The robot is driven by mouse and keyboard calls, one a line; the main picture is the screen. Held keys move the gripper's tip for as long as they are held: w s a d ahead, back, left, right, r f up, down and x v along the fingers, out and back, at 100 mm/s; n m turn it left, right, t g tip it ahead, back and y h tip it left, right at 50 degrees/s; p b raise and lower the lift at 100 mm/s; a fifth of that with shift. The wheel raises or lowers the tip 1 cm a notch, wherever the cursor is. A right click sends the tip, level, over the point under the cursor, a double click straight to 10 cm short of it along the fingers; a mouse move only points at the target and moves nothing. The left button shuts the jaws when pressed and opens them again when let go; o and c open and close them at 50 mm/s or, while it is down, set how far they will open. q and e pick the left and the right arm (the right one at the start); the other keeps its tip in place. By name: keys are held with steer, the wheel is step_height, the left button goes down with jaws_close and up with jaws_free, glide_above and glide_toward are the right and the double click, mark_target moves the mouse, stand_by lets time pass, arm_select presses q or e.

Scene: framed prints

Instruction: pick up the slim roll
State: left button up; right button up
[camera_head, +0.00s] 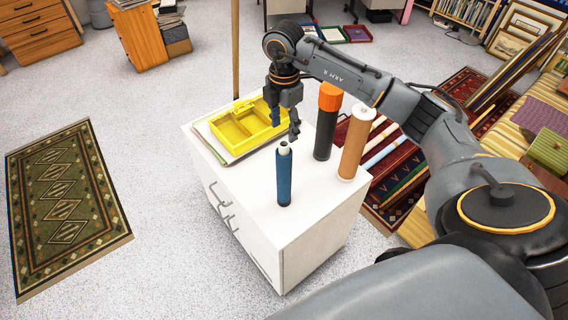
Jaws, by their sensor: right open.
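A slim blue roll (284,179) stands upright near the front of the white cabinet top (250,190). Its upper end shows a pale, hollow-looking opening. My right gripper (285,124) points down with its fingers apart and nothing between them. In the picture its fingertips are just above the roll's top; I cannot tell how far behind or above the roll they are. My left gripper is not in view.
A black tube with an orange cap (328,110) and a thick brown roll (355,145) stand upright to the right of the slim roll. A yellow compartment tray (231,136) lies on flat sheets behind left. The cabinet top's front left is clear.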

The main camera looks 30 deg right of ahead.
mark_target(284, 143)
steer(key=shift+f, duration=0.8)
step_height(284, 143, down, 5)
steer(key=p, duration=0.2)
steer(key=shift+p, duration=0.3)
steer(key=shift+f, duration=0.25)
jaws_close()
